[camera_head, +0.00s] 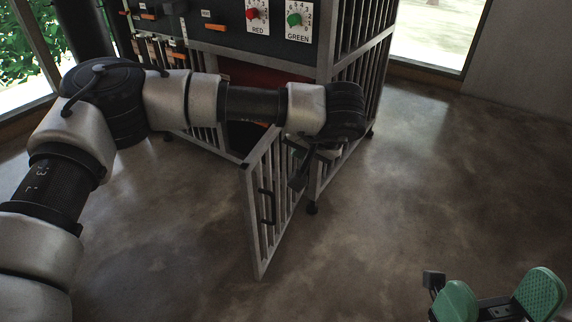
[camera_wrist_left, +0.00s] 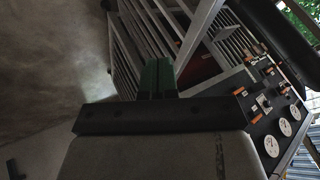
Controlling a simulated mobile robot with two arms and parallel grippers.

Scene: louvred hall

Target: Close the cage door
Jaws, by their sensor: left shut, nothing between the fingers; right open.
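The cage door (camera_head: 254,225) is a grey barred panel with a dark handle (camera_head: 266,207). It stands open, swung out from the cage (camera_head: 357,54) toward the front, with its handle edge nearest me. My left gripper (camera_head: 298,178) is shut and empty, low on the door's right side, between the door and the cage's front corner. I cannot tell whether it touches the bars. In the left wrist view its green fingertips (camera_wrist_left: 157,77) are together in front of grey bars. My right gripper (camera_head: 498,298) is open and empty at the lower right, well away from the door.
Above the opening, a dark panel carries a red knob (camera_head: 253,14), a green knob (camera_head: 294,19) and orange-handled parts (camera_head: 161,28). My left arm crosses in front of the cage and hides part of the opening. The brown floor (camera_head: 430,190) is clear at right.

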